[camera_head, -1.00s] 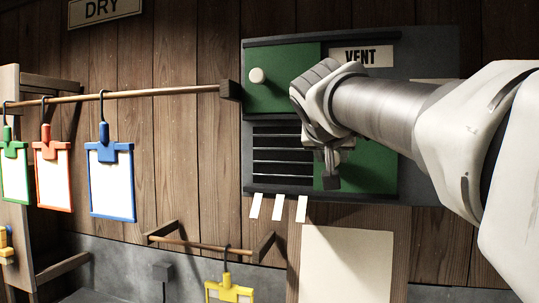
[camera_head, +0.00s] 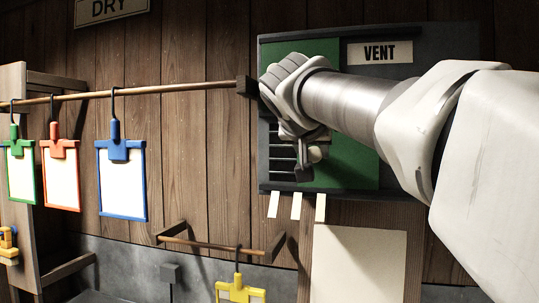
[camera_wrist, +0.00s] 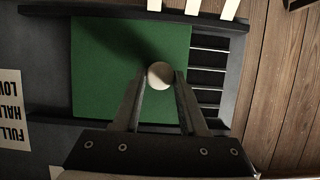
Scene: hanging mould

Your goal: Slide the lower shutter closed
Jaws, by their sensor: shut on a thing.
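The lower shutter (camera_head: 350,160) is a green panel in the dark vent frame (camera_head: 345,188), and it also fills the middle of the wrist view (camera_wrist: 105,70). A pale round knob (camera_wrist: 160,75) on it sits between my fingers. My gripper (camera_head: 312,165) is shut on this knob; its fingers also show in the wrist view (camera_wrist: 162,84). The shutter covers part of the opening. Dark slats (camera_head: 282,155) still show along its left side, and beside it in the wrist view (camera_wrist: 209,75). My wrist hides part of the opening in the head view.
The green upper shutter (camera_head: 315,47) lies above, partly behind my arm. A wooden rail (camera_head: 150,90) ends close to the vent's left side and holds hanging clipped cards, one blue-framed (camera_head: 122,150). White strips (camera_head: 296,206) hang below the frame.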

